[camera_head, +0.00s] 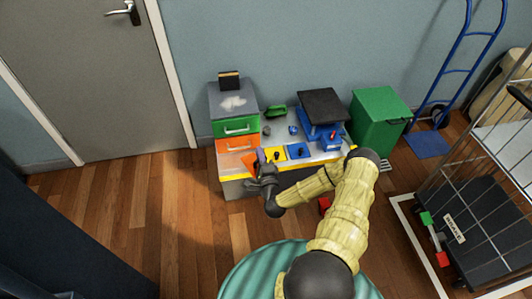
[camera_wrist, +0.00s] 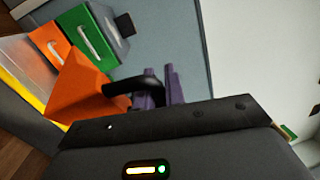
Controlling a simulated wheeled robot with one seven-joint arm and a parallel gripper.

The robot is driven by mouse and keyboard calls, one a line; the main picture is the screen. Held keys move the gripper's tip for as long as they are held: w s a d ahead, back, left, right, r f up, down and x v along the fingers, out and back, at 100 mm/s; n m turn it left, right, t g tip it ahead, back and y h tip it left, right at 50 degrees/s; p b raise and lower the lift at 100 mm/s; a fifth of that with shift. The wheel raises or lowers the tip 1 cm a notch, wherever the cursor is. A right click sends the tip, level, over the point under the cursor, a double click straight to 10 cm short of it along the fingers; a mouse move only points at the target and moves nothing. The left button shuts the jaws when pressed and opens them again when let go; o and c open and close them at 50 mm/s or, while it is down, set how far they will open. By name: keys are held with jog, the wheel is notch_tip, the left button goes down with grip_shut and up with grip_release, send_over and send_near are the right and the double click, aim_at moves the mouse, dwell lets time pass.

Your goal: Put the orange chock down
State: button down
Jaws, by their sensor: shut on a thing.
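The orange chock (camera_wrist: 78,88) is a wedge with a black loop handle (camera_wrist: 130,88) on its side, seen in the wrist view. My gripper (camera_wrist: 168,88) has purple fingers and is shut at the handle, so the chock is held. In the head view the chock (camera_head: 248,162) shows in front of the orange drawer, beside my gripper (camera_head: 262,156), near the bench's yellow front edge. The chock's underside is hidden, and I cannot tell whether it touches anything.
A cabinet with a green drawer (camera_head: 236,127) and an orange drawer (camera_head: 232,144) stands at the bench's left. Yellow (camera_head: 275,154) and blue (camera_head: 298,151) pads lie to the right. A green bin (camera_head: 377,120) stands beyond. Wooden floor is clear at left.

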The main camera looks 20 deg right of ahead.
jog(key=s+a+r+y+p, duration=0.1)
jog(key=a+r+p, duration=0.3)
jog(key=r+p, duration=0.5)
jog(key=s+a+r+n+y+p, duration=0.1)
jog(key=a+r+p, duration=0.2)
jog(key=r+p, duration=0.6)
jog(key=s+a+r+n+y+p, duration=0.1)
jog(key=a+r+p, duration=0.3)
jog(key=r+p, duration=0.5)
notch_tip(320, 180, up, 5)
jog(key=shift+s+a+f, duration=0.15)
jog(key=shift+a, duration=0.2)
